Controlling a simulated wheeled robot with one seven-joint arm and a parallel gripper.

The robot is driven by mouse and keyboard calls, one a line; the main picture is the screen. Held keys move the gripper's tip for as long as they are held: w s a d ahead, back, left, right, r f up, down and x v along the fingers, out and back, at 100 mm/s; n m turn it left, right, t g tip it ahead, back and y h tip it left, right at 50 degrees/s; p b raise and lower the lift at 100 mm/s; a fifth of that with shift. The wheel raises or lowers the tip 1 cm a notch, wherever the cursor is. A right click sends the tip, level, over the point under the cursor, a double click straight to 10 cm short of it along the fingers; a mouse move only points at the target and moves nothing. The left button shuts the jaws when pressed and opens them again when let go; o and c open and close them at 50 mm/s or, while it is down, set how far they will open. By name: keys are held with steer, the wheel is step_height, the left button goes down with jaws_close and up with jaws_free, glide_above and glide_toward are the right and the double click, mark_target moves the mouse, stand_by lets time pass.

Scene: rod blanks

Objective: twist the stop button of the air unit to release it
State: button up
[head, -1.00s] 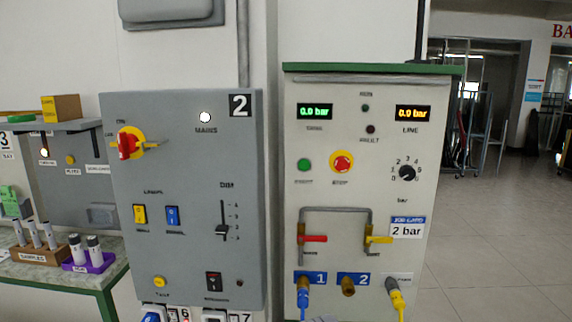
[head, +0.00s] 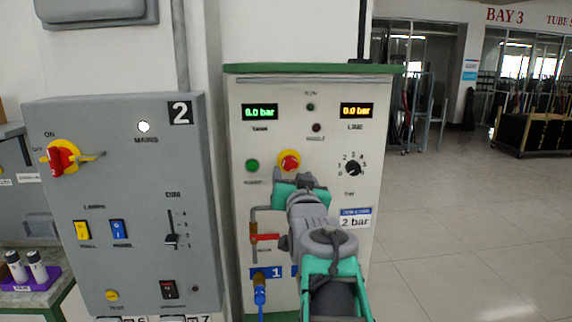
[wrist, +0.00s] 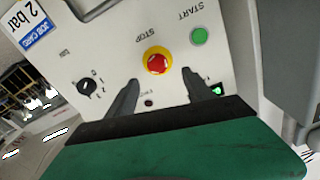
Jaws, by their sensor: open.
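The air unit (head: 241,95) is a pale cabinet with a green top. Its stop button (head: 289,160) is a red mushroom head on a yellow ring, right of the green start button (head: 252,165). In the wrist view the stop button (wrist: 158,61) lies ahead of my gripper (wrist: 165,88), with the STOP label beside it. My gripper's two dark fingers are apart with nothing between them, and they do not touch the button. In the head view my gripper (head: 294,179) is just below the button and hides the STOP label.
Tank display (head: 260,112) and line display (head: 356,111) both read 0.0 bar. A black dial (head: 353,168) is right of the button. A red-handled valve (head: 265,238) is below. The grey panel 2 (head: 70,130) stands left. Open floor lies right.

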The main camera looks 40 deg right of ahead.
mark_target(290, 165)
steer(key=p+x, duration=0.2)
steer(key=x, duration=0.4)
steer(key=shift+w+d+f, duration=0.1)
steer(key=shift+d, duration=0.2)
steer(key=shift+w+d+f, duration=0.1)
steer(key=shift+w+d, duration=0.15)
steer(key=shift+w, duration=0.1)
jaws_close()
